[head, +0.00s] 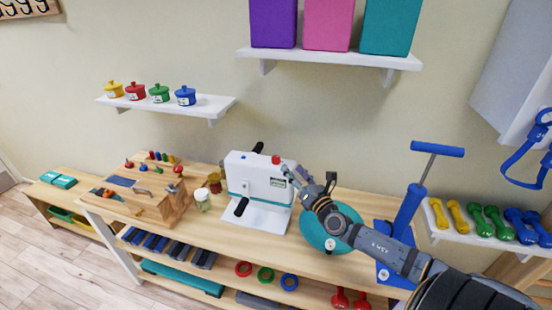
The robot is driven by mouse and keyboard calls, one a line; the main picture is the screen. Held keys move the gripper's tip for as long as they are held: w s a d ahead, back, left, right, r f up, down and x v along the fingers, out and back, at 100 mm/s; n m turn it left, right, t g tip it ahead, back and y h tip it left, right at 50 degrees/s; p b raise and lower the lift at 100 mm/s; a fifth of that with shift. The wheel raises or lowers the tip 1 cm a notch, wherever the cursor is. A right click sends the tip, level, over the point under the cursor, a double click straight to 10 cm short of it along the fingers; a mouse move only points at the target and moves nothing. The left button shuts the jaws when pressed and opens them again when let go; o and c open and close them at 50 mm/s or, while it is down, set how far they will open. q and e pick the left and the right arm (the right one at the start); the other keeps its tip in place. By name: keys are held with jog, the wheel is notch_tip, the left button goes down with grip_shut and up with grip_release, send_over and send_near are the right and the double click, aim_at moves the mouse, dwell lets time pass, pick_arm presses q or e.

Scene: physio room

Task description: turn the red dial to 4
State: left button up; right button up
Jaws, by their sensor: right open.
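A small red dial (276,159) sits on top of the white pedal machine (250,178), towards its right side. Its scale and the number it points to are too small to read. My right gripper (288,173) is open, at the upper right edge of the machine, to the right of the dial and a little below it in the picture. I see nothing between its fingers. Whether it touches the machine I cannot tell. My left gripper is not in view.
The wooden bench (185,238) carries the machine. A wooden activity box (150,190) and a jar (202,200) stand left of it. A teal disc (316,238) and a blue pump (408,212) are on the right. A white shelf (330,57) with bins hangs above.

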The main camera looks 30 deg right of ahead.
aim_at(279, 160)
jog(key=w+n+b, duration=0.1)
jog(key=w+n, duration=0.1)
jog(key=w, duration=0.1)
jog(key=w+f+n+g+y+b, duration=0.1)
jog(key=w+n+b, duration=0.1)
jog(key=w, duration=0.2)
jog(key=w+n+y+b, duration=0.1)
jog(key=w+n+b, duration=0.1)
jog(key=w, duration=0.2)
jog(key=shift+w+d+f+g, duration=0.2)
jog(key=shift+d+f+g, duration=0.1)
jog(key=shift+d+f, duration=0.1)
jog(key=shift+w+r+b, duration=0.15)
jog(key=shift+w+b, duration=0.15)
jog(key=shift+w, duration=0.05)
jog(key=shift+c, duration=0.3)
